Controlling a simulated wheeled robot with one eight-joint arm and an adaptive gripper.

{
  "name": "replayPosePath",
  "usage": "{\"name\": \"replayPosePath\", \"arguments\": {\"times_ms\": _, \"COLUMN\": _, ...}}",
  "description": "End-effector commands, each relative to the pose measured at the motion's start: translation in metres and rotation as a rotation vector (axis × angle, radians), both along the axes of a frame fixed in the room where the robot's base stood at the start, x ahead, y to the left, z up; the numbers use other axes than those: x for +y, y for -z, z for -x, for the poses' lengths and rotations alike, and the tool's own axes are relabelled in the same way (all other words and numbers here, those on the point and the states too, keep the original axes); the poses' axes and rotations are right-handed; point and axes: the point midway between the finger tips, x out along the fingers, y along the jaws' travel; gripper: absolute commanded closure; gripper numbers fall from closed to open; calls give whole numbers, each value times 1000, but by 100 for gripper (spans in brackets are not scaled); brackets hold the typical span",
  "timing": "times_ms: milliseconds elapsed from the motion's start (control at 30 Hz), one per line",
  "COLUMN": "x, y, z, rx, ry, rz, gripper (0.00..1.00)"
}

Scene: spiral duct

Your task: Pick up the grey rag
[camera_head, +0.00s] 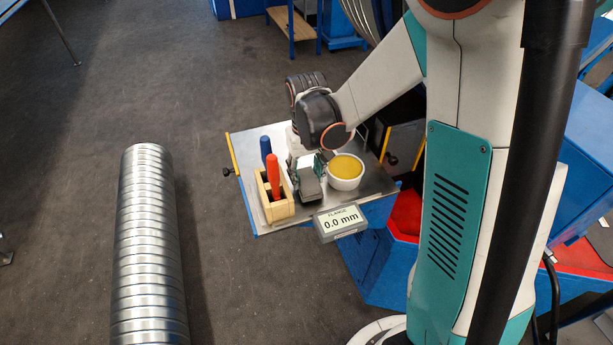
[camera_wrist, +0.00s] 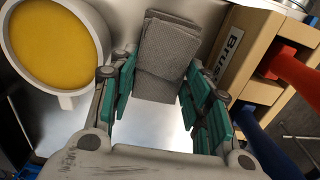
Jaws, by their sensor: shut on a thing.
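The grey rag (camera_wrist: 168,50), folded into a block, shows at the top middle of the wrist view, between the teal-padded fingers of my gripper (camera_wrist: 160,80). The fingers are shut on it from both sides, with its near end between them. In the head view my gripper (camera_head: 306,168) is low over the metal tray top (camera_head: 248,150), between the wooden box and the white cup. I cannot tell whether the rag still touches the tray.
A white cup (camera_head: 345,182) of yellow stuff stands close right of my gripper. A wooden box (camera_head: 277,210) with red and blue handles stands close left. A display reading 0.0 mm (camera_head: 341,221) is at the tray's front edge. A spiral duct (camera_head: 149,250) lies left.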

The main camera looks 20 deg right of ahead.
Motion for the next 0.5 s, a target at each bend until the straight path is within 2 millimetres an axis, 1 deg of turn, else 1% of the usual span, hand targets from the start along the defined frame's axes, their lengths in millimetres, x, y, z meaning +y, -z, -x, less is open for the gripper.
{"name": "replayPosePath", "arguments": {"times_ms": 167, "x": 0, "y": -33, "z": 1, "rx": 0, "ry": 0, "rz": 0, "gripper": 79}}
{"name": "replayPosePath", "arguments": {"times_ms": 400, "x": 0, "y": -102, "z": 1, "rx": 0, "ry": 0, "rz": 0, "gripper": 79}}
{"name": "replayPosePath", "arguments": {"times_ms": 500, "x": 0, "y": -128, "z": 1, "rx": 0, "ry": 0, "rz": 0, "gripper": 79}}
